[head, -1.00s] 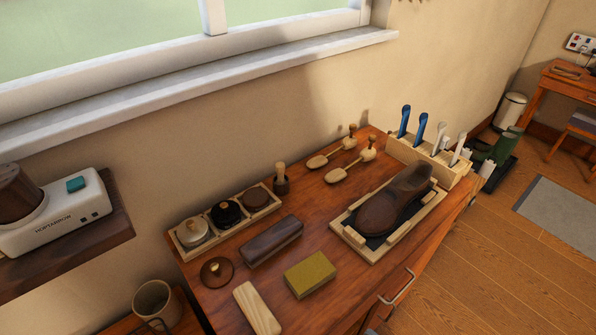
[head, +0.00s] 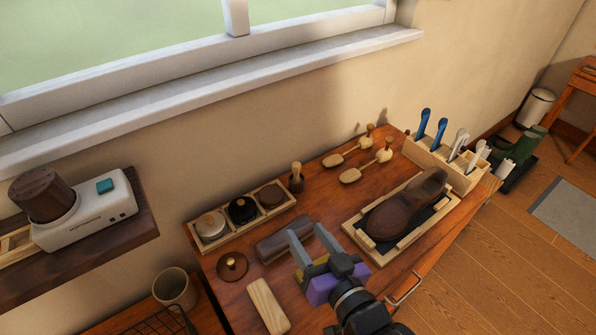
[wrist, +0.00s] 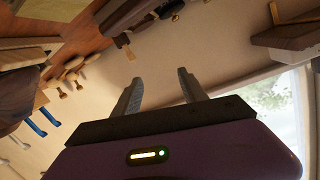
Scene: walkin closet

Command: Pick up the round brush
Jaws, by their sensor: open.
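A small upright brush (head: 296,180) with a wooden handle and a dark round base stands near the wall, right of the tin tray. Its pale handle seems to show at the top of the wrist view (wrist: 124,42). A flat brown disc with a knob (head: 232,266) lies at the dresser's left; I cannot tell which of these is the round brush. My gripper (head: 308,232) is open and empty above the dresser, in front of the upright brush and apart from it. In the wrist view its fingers (wrist: 157,82) have nothing between them.
A tray of tins (head: 195,233), a dark long brush (head: 280,241) and a pale wooden block (head: 268,307) are close by. My gripper hides much of the yellow block. A shoe (head: 407,205) on a stand, shoe trees (head: 365,165) and a shoehorn holder (head: 430,160) are to the right.

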